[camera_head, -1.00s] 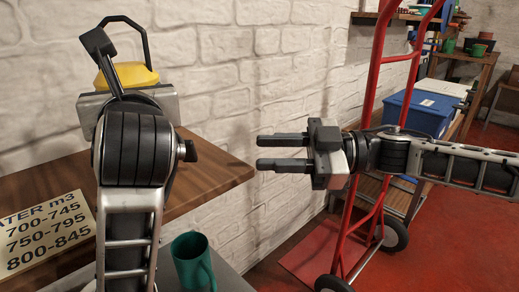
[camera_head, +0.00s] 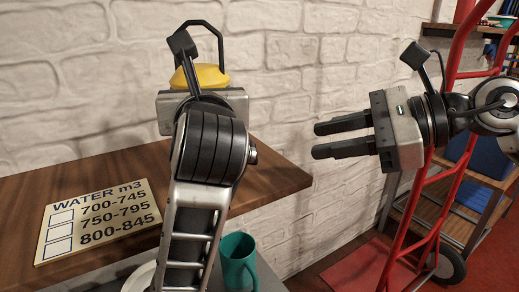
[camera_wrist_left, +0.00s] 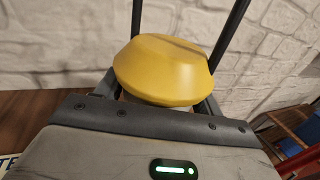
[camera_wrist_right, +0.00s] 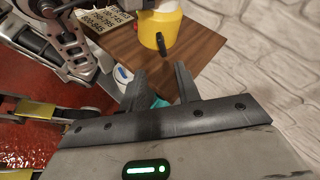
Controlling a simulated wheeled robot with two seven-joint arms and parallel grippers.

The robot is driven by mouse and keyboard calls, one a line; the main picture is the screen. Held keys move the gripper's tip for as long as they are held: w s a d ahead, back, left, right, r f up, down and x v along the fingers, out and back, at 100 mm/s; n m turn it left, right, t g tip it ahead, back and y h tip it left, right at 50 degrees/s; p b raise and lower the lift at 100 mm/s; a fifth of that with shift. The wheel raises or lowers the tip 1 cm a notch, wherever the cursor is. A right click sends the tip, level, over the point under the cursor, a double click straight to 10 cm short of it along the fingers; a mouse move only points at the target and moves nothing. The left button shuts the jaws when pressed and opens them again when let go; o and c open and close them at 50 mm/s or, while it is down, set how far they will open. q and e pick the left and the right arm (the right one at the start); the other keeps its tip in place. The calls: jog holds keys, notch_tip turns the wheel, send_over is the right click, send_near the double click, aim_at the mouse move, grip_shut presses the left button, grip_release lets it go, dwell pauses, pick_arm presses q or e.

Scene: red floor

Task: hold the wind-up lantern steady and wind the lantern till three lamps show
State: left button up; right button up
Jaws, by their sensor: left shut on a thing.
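The wind-up lantern has a yellow cap (camera_head: 205,76) and a black bail handle; it stands at the wooden table, behind my left wrist. My left gripper (camera_wrist_left: 158,98) is shut on the lantern below the cap; in the head view my own wrist hides the fingers and the lantern's body. The right wrist view shows the lantern's yellow side (camera_wrist_right: 162,28) with a small black part, perhaps the crank. My right gripper (camera_head: 318,140) is open and empty, right of the table corner and apart from the lantern. No lamps can be made out.
A sign reading WATER m3 (camera_head: 98,217) lies on the wooden table (camera_head: 285,178). A teal mug (camera_head: 238,262) stands on a lower grey surface in front. A red hand truck (camera_head: 433,205) stands at right. A brick wall runs close behind.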

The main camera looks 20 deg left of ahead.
jog(key=x, duration=1.2)
jog(key=shift+w, duration=0.2)
jog(key=shift+d, duration=0.1)
grip_shut()
